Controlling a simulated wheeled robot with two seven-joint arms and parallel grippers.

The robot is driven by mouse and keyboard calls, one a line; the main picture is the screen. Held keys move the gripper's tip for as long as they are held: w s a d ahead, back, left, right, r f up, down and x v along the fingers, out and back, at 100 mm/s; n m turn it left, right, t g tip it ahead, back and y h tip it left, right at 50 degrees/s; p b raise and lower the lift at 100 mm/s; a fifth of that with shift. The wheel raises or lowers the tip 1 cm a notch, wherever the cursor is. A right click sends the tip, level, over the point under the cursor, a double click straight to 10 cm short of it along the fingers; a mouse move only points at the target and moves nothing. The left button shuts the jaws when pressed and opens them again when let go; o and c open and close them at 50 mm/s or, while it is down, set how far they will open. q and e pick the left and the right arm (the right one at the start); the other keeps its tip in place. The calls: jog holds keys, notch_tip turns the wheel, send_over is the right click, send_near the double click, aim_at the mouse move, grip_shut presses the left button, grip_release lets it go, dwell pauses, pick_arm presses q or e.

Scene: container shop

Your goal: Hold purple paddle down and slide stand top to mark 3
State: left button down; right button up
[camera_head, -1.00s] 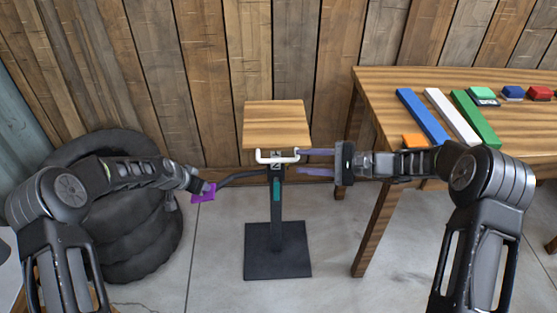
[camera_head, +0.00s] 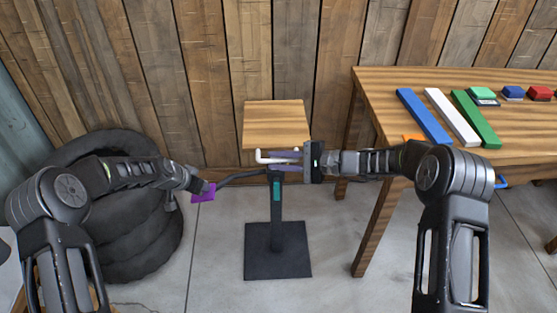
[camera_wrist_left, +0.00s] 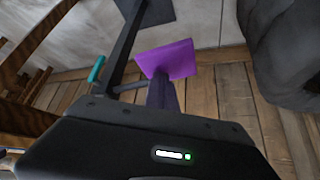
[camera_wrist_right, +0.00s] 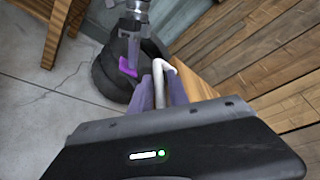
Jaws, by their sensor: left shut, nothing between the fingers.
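The stand's wooden top (camera_head: 275,125) is on a dark column (camera_head: 277,235) with a teal piece (camera_head: 277,191). A white handle (camera_head: 262,157) is at its front edge. The purple paddle (camera_head: 203,194) is at the end of a dark lever left of the column. My left gripper (camera_head: 204,187) is shut and empty, its fingertips at the paddle; whether they press it I cannot tell. My right gripper (camera_head: 276,160) is open at the handle; in the right wrist view the white handle (camera_wrist_right: 162,75) is between its fingers. The mark number is hidden behind them.
A wooden table (camera_head: 375,85) at the right holds blue, white and green bars and small coloured blocks. A black round cushion stack (camera_head: 140,235) stands at the left. The plank wall (camera_head: 220,80) is close behind the stand. The floor around the base is clear.

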grip_shut()
dwell(1.0)
jog(key=shift+r, duration=0.1)
